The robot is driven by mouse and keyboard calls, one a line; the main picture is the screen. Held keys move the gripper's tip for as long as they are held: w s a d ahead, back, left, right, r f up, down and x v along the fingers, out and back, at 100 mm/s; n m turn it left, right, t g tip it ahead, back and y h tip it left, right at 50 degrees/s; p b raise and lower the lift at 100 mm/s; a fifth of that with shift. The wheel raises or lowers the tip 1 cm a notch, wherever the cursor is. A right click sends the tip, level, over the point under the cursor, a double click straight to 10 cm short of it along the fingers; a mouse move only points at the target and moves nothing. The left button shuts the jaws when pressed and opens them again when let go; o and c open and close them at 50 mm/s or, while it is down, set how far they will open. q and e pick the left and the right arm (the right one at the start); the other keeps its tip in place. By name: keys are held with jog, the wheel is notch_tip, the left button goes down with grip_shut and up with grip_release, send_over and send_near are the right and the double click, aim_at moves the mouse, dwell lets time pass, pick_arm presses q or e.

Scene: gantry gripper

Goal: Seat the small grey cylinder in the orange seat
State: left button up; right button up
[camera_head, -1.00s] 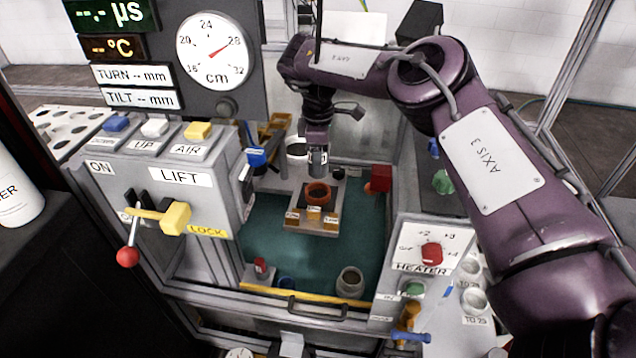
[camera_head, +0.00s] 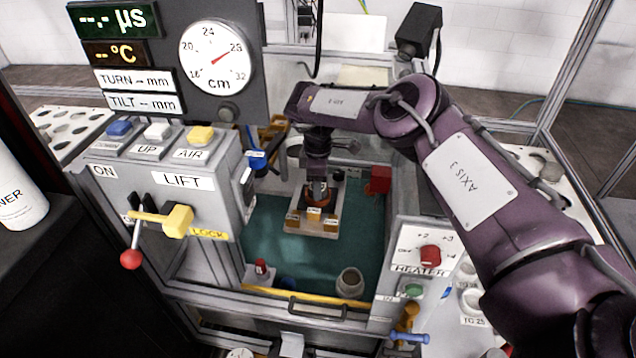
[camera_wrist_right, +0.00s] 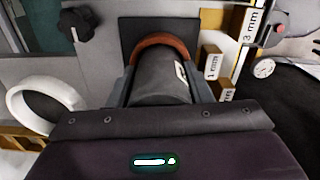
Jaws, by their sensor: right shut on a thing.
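My right gripper (camera_head: 318,186) points down over the orange seat (camera_head: 320,199) inside the bay in the head view. In the right wrist view its two fingers (camera_wrist_right: 161,92) are shut on the small grey cylinder (camera_wrist_right: 158,78), which has a white label on its side. The orange ring of the seat (camera_wrist_right: 165,41) arcs around the cylinder's far end. I cannot tell how deep the cylinder sits in it, or whether it touches the bottom. In the head view the gripper mostly hides the cylinder. My left gripper is not in view.
Wooden blocks with labels (camera_head: 312,217) stand in front of the seat. A red block (camera_head: 379,180) is to its right and a grey jar (camera_head: 350,283) is near the yellow front edge. The lift panel (camera_head: 165,195) and heater box (camera_head: 425,250) flank the bay.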

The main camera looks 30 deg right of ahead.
jog(key=o, duration=1.3)
jog(key=shift+f, duration=0.1)
jog(key=shift+r, duration=0.4)
notch_tip(320, 180, up, 12)
jog(key=shift+f+b, duration=0.2)
jog(key=shift+b, duration=0.25)
jog(key=shift+f, duration=0.1)
